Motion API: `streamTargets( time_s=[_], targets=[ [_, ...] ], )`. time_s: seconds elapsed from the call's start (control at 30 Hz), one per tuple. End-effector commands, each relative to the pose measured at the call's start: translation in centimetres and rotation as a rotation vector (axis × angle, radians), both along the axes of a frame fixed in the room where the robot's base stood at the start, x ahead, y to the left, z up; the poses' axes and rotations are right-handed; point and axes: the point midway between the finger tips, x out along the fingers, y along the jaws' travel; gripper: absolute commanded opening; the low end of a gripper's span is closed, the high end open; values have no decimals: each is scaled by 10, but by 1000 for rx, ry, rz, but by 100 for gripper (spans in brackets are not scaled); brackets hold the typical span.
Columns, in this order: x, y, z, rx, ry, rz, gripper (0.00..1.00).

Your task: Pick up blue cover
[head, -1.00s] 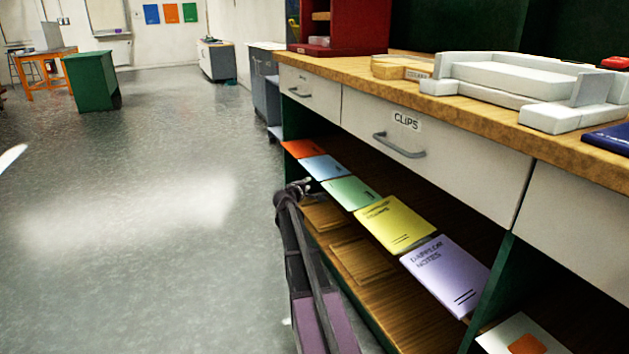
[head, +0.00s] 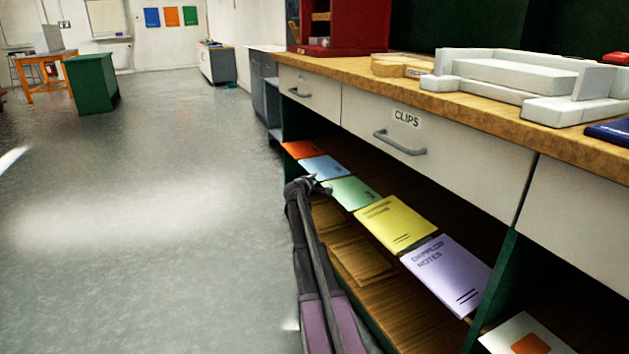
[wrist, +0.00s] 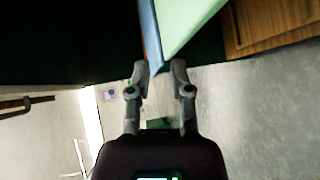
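The blue cover (head: 326,168) is a light blue booklet on the slanted shelf under the counter, between an orange one and a green one. My gripper (head: 322,184) is at its front edge, close to the green booklet's corner. In the wrist view my gripper (wrist: 159,68) is open, its two fingers apart. The blue cover (wrist: 150,35) shows there as a narrow strip, its near end lying between the fingertips in the picture. I cannot tell whether a finger touches it.
The green booklet (head: 350,193) lies right beside the blue one, then a yellow (head: 396,224) and a purple one (head: 447,272). The orange booklet (head: 301,150) is on the far side. The counter (head: 480,108) with drawers overhangs the shelf. The floor at left is clear.

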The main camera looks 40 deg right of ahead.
Motion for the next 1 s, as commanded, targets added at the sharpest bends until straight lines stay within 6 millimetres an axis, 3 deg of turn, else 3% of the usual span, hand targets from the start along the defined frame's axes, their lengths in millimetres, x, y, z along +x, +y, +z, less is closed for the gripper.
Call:
streamTargets(
  time_s=[0.2, 0.4, 0.77, 1.0],
  targets=[
    [0, 0, 0, 0, 0, 0, 27],
    [0, 0, 0, 0, 0, 0, 0],
    [0, 1, 2, 0, 0, 0, 0],
    [0, 1, 20, 0, 0, 0, 0]
  ],
)
